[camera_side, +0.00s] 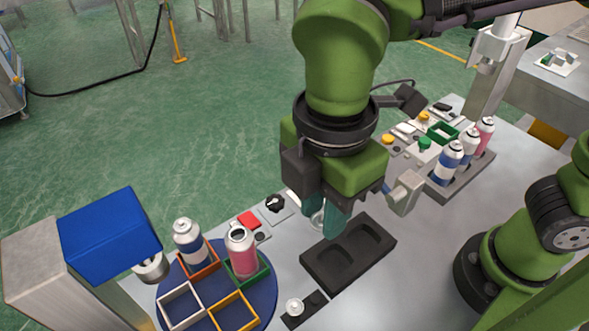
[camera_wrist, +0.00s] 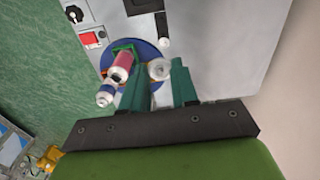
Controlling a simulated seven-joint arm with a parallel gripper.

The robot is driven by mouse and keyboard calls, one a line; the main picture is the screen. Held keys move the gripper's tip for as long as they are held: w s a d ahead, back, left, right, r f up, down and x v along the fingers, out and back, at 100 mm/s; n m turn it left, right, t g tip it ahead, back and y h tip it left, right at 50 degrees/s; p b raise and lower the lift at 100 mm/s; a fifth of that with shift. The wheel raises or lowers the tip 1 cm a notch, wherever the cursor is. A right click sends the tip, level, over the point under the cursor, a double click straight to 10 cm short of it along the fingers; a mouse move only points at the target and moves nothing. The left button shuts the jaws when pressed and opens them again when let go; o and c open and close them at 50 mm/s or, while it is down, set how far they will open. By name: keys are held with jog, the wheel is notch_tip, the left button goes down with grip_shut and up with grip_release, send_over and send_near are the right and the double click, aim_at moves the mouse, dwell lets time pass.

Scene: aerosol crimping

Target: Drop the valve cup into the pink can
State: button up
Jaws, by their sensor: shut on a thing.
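The pink can (camera_side: 243,258) stands upright with an open top in the green frame on the blue turntable. In the wrist view the pink can (camera_wrist: 121,66) shows left of my fingers. My gripper (camera_side: 322,217) is shut on a pale valve cup (camera_side: 317,221), held beside the black two-pocket tray, above the table and to the right of the pink can. In the wrist view the valve cup (camera_wrist: 159,69) sits between the teal fingertips of my gripper (camera_wrist: 155,72). In the side view the near finger partly hides the cup.
The blue turntable (camera_side: 266,302) also carries a blue-and-white can (camera_side: 188,240) and empty white and yellow frames. A blue-topped machine (camera_side: 110,235) stands at the left. The black tray (camera_side: 348,252) is empty. Another pale valve piece (camera_side: 294,307) sits in a small black holder.

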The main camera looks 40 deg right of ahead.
jog(key=w+a+n, duration=0.6)
jog(key=w, duration=0.5)
send_over(237, 229)
notch_tip(237, 229, down, 5)
jog(key=shift+f, duration=1.9)
jog(key=shift+f, duration=0.15)
jog(key=o, duration=0.8)
